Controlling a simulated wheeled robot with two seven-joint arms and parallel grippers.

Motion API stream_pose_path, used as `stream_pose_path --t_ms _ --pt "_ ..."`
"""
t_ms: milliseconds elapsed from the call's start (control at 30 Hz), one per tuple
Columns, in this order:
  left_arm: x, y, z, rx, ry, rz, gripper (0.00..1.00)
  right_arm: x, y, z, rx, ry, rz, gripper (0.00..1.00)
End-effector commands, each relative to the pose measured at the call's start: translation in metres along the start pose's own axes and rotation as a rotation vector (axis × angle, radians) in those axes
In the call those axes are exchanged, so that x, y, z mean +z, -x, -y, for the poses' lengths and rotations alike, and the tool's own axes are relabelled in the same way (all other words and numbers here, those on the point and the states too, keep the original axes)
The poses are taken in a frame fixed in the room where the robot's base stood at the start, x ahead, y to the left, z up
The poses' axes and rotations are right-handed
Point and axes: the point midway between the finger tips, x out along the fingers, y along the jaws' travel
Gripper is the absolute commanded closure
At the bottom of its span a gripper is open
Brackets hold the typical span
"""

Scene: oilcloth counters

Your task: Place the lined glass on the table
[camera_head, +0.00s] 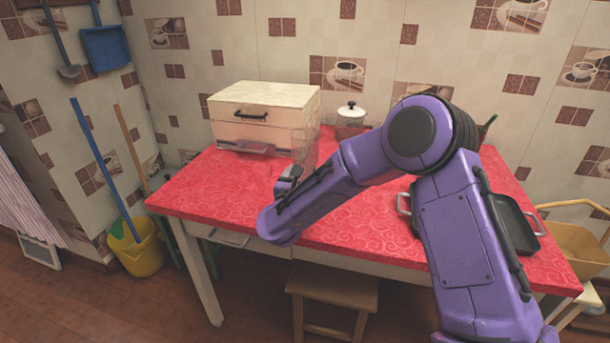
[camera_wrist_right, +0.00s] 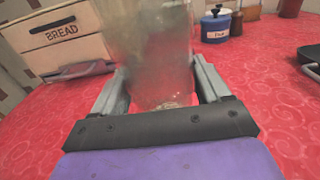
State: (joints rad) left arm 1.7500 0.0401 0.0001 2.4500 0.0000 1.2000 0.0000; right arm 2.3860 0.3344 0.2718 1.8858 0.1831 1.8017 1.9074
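The lined glass (camera_head: 304,146) is a clear, see-through tumbler over the left-middle part of the red table (camera_head: 215,183). In the right wrist view the glass (camera_wrist_right: 150,55) stands roughly upright between the two grey fingers, which close in on its sides; its top is cut off. My right gripper (camera_head: 297,168) is shut on the glass, partly hidden by my purple forearm in the head view. I cannot tell whether the glass's base touches the cloth. My left gripper is not in view.
A white bread box (camera_head: 262,115) stands behind and left of the glass. A lidded jar (camera_head: 350,117) stands at the back. A black pan (camera_head: 520,222) lies on the right. A stool (camera_head: 333,290) is at the table's front. Red cloth around the glass is clear.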

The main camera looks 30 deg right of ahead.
Motion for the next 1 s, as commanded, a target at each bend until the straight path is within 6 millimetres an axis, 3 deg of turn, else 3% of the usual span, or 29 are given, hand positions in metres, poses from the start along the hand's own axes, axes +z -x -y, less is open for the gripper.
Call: stream_pose_path --t_ms 33,67,100,367,800,1000 --pt "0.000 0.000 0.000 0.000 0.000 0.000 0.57 0.000 0.000 0.000 0.000 0.000 -0.001 0.11" --pt "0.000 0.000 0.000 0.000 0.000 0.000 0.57 0.000 0.000 0.000 0.000 0.000 -0.001 0.01" --pt "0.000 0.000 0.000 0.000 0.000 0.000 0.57 0.000 0.000 0.000 0.000 0.000 -0.001 0.00" --pt "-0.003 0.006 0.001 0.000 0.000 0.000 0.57 0.006 0.000 0.000 0.001 0.001 0.000 0.00" --pt "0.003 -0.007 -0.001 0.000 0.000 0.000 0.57 0.002 0.101 -0.001 0.003 0.001 0.000 0.00" --pt "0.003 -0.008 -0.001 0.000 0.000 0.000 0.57 0.003 0.120 0.000 0.001 0.001 -0.001 0.00"
